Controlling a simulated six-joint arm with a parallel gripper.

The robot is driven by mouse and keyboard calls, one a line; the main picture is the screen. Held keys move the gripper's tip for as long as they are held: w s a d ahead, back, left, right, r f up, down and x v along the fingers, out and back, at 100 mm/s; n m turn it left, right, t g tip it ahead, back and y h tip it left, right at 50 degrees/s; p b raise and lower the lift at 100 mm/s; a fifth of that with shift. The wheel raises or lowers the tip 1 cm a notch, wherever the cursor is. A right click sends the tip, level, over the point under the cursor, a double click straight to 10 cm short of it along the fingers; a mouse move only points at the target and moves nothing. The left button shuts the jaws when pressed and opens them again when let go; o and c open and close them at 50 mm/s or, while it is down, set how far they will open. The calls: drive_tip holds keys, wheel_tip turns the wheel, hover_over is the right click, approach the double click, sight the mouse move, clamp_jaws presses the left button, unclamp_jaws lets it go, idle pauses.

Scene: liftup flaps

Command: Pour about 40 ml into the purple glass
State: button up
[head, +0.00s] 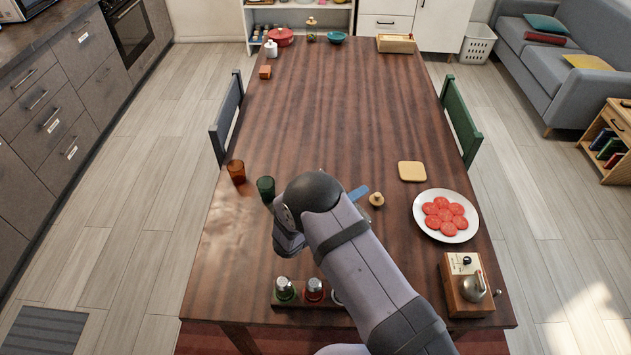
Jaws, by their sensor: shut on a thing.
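No purple glass shows in the head view; my arm covers the near middle of the table. An amber glass (236,172) and a dark green glass (266,189) stand upright left of my arm. My gripper's fingers are hidden behind my own arm, so I cannot see what they hold. A small blue piece (359,192) shows just right of my arm's dark joint; the rest of it is covered. I cannot tell what it belongs to. No pouring stream is visible.
A rack (299,305) with metal-topped shakers stands at the near edge. A round wooden-knobbed piece (376,199), a yellow square (412,171), a plate (425,228) of red slices and a wooden box device (460,302) lie right. The table's middle and far part are mostly clear.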

drive_tip(key=shift+r+n+p, duration=0.6)
drive_tip(key=shift+r+p, duration=0.25)
drive_tip(key=shift+r, duration=0.05)
idle(0.7)
drive_tip(key=shift+s+d, duration=0.15)
drive_tip(key=shift+d, duration=0.05)
drive_tip(key=shift+s+d, duration=0.3)
drive_tip(key=shift+s+d+r, duration=0.1)
drive_tip(key=shift+s+r, duration=0.05)
drive_tip(key=shift+r, duration=0.05)
idle(1.5)
